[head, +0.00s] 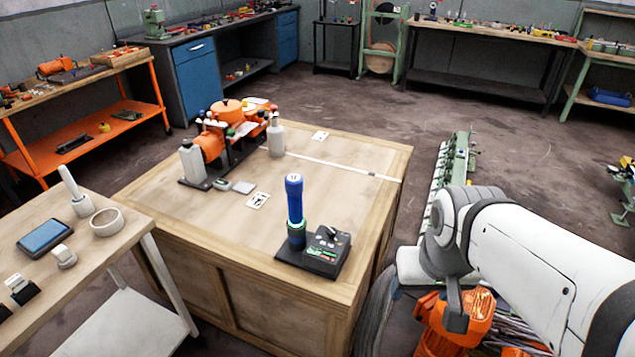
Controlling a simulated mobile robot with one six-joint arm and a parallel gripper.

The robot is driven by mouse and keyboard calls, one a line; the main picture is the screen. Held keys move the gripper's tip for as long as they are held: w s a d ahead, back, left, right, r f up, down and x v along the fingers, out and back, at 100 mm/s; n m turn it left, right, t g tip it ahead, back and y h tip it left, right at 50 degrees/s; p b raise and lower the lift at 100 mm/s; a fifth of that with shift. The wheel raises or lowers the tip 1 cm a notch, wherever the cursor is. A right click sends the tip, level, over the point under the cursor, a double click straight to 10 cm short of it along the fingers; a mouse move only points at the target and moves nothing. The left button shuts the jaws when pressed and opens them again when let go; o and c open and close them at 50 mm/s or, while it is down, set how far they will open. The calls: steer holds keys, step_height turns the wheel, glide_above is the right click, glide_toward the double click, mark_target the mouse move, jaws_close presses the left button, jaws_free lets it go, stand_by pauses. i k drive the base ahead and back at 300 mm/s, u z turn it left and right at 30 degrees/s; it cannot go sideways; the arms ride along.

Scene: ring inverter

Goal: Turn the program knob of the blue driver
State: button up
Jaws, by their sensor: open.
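The blue driver (295,200) stands upright near the front right of the wooden bench top. Its lower part is green, and its top end is pale with small dark marks too small to read. It is at the left side of a black base box (325,262). A small dark knob with a light mark (332,233) shows on top of this box; I cannot read its setting or tell for sure that it is the program knob. My white and grey arm reaches in from the right, apart from the driver. I cannot make out my gripper's fingers in this view.
An orange ring-shaped device (208,146) with bottles beside it stands at the bench's back left. A white card (258,200) lies mid-bench. A side table (95,262) is at left. Bare bench top (350,180) lies behind the driver.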

mark_target(331, 232)
steer(key=z, duration=1.75)
steer(key=k, duration=0.85)
steer(key=u, duration=1.6)
steer(key=i, duration=1)
